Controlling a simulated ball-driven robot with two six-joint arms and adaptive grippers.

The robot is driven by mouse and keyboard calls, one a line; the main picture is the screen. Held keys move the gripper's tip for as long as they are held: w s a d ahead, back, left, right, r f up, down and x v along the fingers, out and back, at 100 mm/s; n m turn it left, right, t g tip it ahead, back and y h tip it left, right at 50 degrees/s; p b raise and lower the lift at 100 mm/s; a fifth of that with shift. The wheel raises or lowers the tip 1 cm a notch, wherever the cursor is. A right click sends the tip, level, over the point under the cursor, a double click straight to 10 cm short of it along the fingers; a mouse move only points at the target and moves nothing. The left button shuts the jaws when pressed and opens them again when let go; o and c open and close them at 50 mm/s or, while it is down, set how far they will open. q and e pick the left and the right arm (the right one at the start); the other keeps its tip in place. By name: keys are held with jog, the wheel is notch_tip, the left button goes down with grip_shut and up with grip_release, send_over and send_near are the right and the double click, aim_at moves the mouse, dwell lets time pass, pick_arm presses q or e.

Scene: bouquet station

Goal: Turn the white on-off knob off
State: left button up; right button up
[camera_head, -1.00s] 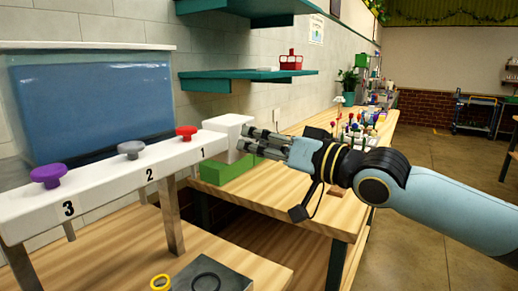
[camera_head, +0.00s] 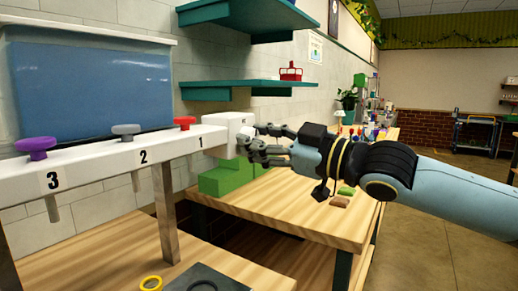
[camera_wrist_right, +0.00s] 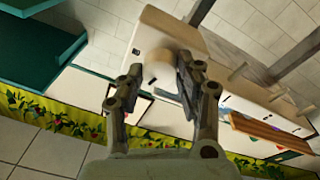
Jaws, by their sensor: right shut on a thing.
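The white box (camera_head: 228,122) stands on a green block at the right end of the white rail. My right gripper (camera_head: 258,141) reaches in from the right, its fingertips at the right side of this box. In the right wrist view, a round off-white knob (camera_wrist_right: 159,70) sits between the fingers of my right gripper (camera_wrist_right: 158,82), which is shut on it. In the head view the fingers mostly hide the knob. The knob's exact turn angle cannot be read. My left gripper is not in view.
The white rail (camera_head: 97,163) carries purple (camera_head: 36,147), grey (camera_head: 126,131) and red (camera_head: 184,122) knobs, numbered 3, 2, 1. The green block (camera_head: 222,179) sits on the wooden table (camera_head: 290,213). A teal shelf (camera_head: 245,87) hangs above.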

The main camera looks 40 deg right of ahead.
jog(key=shift+f+n+b, duration=0.15)
jog(key=shift+n+b, duration=0.6)
jog(key=shift+n, duration=0.95)
jog(key=shift+n+y, duration=0.3)
jog(key=shift+y, duration=0.1)
jog(key=o, duration=1.1)
jog(key=shift+o, duration=0.2)
notch_tip(320, 180, up, 10)
